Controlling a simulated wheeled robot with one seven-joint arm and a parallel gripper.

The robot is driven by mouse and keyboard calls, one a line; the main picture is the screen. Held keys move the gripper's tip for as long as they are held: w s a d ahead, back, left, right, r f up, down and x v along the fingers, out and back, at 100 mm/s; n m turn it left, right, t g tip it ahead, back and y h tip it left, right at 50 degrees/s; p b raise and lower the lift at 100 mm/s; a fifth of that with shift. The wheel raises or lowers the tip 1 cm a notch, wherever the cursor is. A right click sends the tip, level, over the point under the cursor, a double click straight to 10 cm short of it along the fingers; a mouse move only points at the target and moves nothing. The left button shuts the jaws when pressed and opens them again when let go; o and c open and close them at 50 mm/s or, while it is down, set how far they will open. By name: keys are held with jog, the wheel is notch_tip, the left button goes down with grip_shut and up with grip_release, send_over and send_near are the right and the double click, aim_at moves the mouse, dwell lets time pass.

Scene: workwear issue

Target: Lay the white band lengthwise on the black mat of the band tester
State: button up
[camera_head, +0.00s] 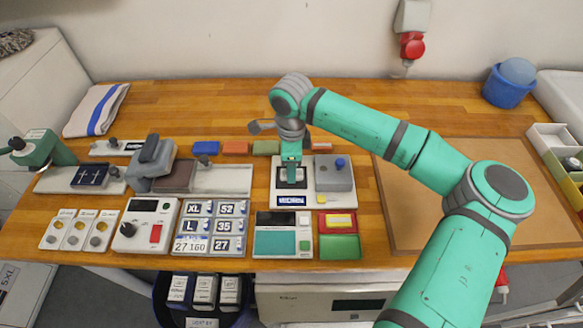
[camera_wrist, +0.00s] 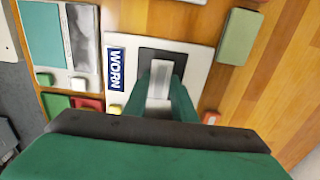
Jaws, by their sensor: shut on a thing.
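The band tester (camera_head: 309,207) is a white plate with a black mat (camera_head: 283,180) on its left and a grey block with a blue knob on its right. My gripper (camera_head: 291,180) points down over the mat. In the wrist view my gripper (camera_wrist: 161,100) is shut on the white band (camera_wrist: 159,82), which shows pale grey-white between the fingers. The band lies over the black mat (camera_wrist: 176,60), its long side pointing away from my gripper. I cannot tell whether it touches the mat. The head view hides most of the band behind the fingers.
A WORN label (camera_head: 291,201) is at the plate's front edge. Several coloured blocks, one of them green (camera_head: 266,148), lie behind it. A teal-screened device (camera_head: 275,242) and red and green trays (camera_head: 339,246) stand in front. A brown board (camera_head: 430,225) is at right.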

jog(key=o, duration=1)
jog(key=shift+f, duration=0.15)
notch_tip(320, 180, up, 12)
jog(key=shift+r, duration=0.2)
